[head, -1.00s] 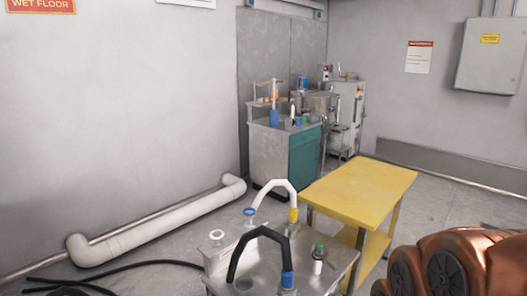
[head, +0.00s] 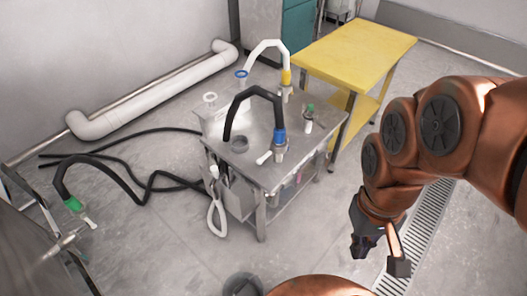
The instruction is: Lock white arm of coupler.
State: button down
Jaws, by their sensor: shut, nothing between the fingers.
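A green coupler (head: 73,204) sits at the end of a black hose on the left, with a small white arm (head: 90,223) sticking out down and to the right. A blue coupler (head: 280,136) is on the end of the arched black hose on the steel cart, and a white arm (head: 264,158) sticks out to the left near its base. A yellow coupler (head: 287,77) ends the arched white hose behind it. I cannot tell whether either arm is locked. My gripper (head: 380,256) is shut and empty, low at the right, apart from the cart and all couplers.
The steel cart (head: 215,127) stands mid-view, with a white looped item (head: 217,216) hanging on its front. A yellow table (head: 355,48) stands behind it. Black hoses (head: 150,186) lie on the floor. A dark bucket (head: 243,284) is at the bottom. A floor grate (head: 425,232) lies at right.

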aim_at(259, 161)
jog(key=k, duration=0.5)
jog(key=z, duration=0.55)
jog(key=i, duration=0.8)
jog(key=u, duration=2.2)
